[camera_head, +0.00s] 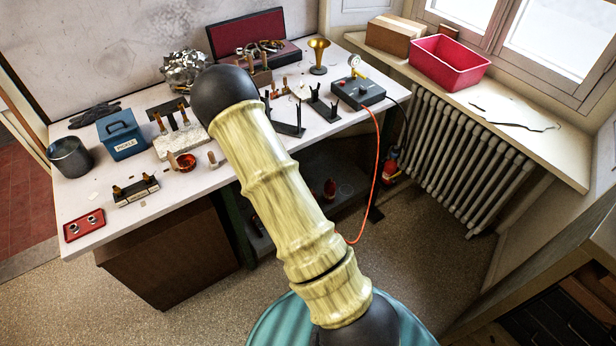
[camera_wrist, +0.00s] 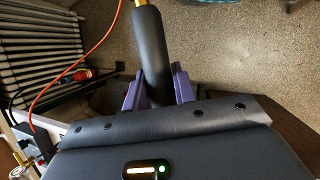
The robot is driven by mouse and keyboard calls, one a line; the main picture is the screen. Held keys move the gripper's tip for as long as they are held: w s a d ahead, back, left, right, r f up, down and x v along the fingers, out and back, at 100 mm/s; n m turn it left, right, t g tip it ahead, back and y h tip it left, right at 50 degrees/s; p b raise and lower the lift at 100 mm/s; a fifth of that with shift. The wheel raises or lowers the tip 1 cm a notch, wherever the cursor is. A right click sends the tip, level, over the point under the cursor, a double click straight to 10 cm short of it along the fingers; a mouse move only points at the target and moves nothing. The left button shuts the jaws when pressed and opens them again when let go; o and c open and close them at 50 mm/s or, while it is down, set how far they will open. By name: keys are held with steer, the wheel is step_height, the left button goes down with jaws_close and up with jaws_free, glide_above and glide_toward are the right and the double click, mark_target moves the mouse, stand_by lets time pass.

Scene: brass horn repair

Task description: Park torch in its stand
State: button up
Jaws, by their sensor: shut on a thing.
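The torch (camera_wrist: 151,50) shows in the wrist view as a thick black handle with a brass-coloured end at the top edge. My gripper (camera_wrist: 156,92) has its purple fingers shut on this handle, one on each side. In the head view my arm hides both gripper and torch. Two black pronged stands are on the workbench: one (camera_head: 289,128) just right of my arm, partly covered by it, and another (camera_head: 324,107) further right. I cannot tell which one is the torch's stand. Neither stand shows clearly in the wrist view.
The workbench (camera_head: 110,226) holds a grey control box (camera_head: 358,93) with a gauge, a brass horn bell (camera_head: 318,55), a blue box (camera_head: 121,135) and a dark pot (camera_head: 70,157). An orange hose (camera_head: 373,170) hangs from the control box. A radiator (camera_head: 455,150) stands right.

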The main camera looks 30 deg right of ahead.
steer(key=a+f+m+g+y, duration=0.1)
steer(key=a+f+m, duration=0.1)
steer(key=a+f, duration=0.5)
steer(key=a, duration=0.3)
steer(key=shift+s+f+m, duration=0.15)
steer(key=shift+s+m, duration=0.1)
steer(key=shift+m, duration=0.15)
